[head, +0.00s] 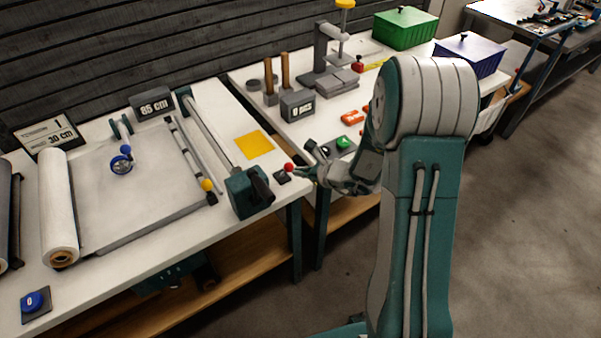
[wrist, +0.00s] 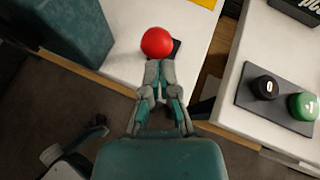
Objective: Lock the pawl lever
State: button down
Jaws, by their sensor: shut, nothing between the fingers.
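The pawl lever shows as a red ball knob (head: 288,167) on a small dark base (head: 282,177) at the right edge of the near table, beside the teal crank housing (head: 248,192). In the wrist view the red knob (wrist: 157,43) is just beyond my fingertips. My gripper (head: 300,173) is shut and empty, with its tips (wrist: 155,68) close to the knob; I cannot tell whether they touch it. The lever's stem is hidden behind the knob and fingers.
A black crank handle (head: 260,187) sticks out left of the knob. A yellow sheet (head: 254,144) lies behind it. A panel with black and green buttons (wrist: 275,100) sits on the second table, across a gap. A white roll (head: 58,210) lies far left.

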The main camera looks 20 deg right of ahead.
jog(key=shift+w+r+g, duration=0.2)
jog(key=shift+r+g, duration=0.05)
jog(key=shift+g, duration=0.05)
jog(key=w+a+r+g+h, duration=0.1)
jog(key=w+a+r, duration=0.1)
jog(key=w, duration=0.7)
jog(key=shift+w+a+m+g, duration=0.15)
jog(key=shift+a+m+g, duration=0.2)
jog(key=shift+a, duration=0.2)
dwell(0.8)
jog(key=shift+r, duration=0.1)
jog(key=s+d+r, duration=0.1)
jog(key=d+r, duration=0.4)
jog(key=r, duration=0.6)
jog(key=shift+s+d+r, duration=0.2)
jog(key=shift+d+r, duration=0.1)
jog(key=shift+r, duration=0.05)
